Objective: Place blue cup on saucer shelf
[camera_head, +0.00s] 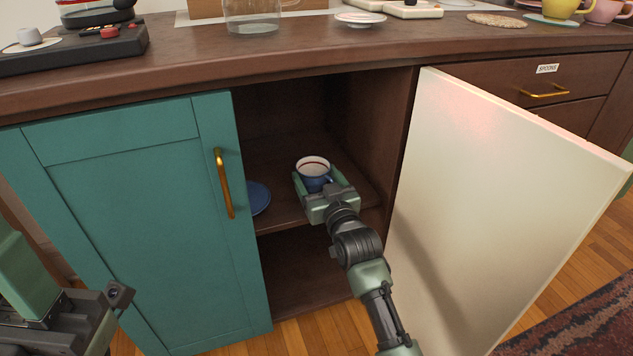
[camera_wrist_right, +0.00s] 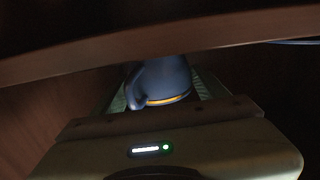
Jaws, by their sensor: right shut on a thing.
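The blue cup (camera_head: 314,183) is upright with a white inside, at the shelf (camera_head: 277,215) inside the open cabinet. My right gripper (camera_head: 312,178) is shut on the cup, reaching in from the front. In the right wrist view the cup (camera_wrist_right: 163,82) sits between the green fingers, its handle at the left. Whether the cup's base touches the shelf is hidden. A blue saucer (camera_head: 259,198) lies on the same shelf to the left, partly hidden behind the teal door. My left arm shows at the lower left, but its fingertips are out of the picture.
The teal door (camera_head: 140,210) with a brass handle is shut on the left. The cream door (camera_head: 490,200) stands open on the right of my right arm. The counter (camera_head: 330,55) above carries a glass jug (camera_head: 254,14) and several dishes. A lower compartment (camera_head: 300,265) looks empty.

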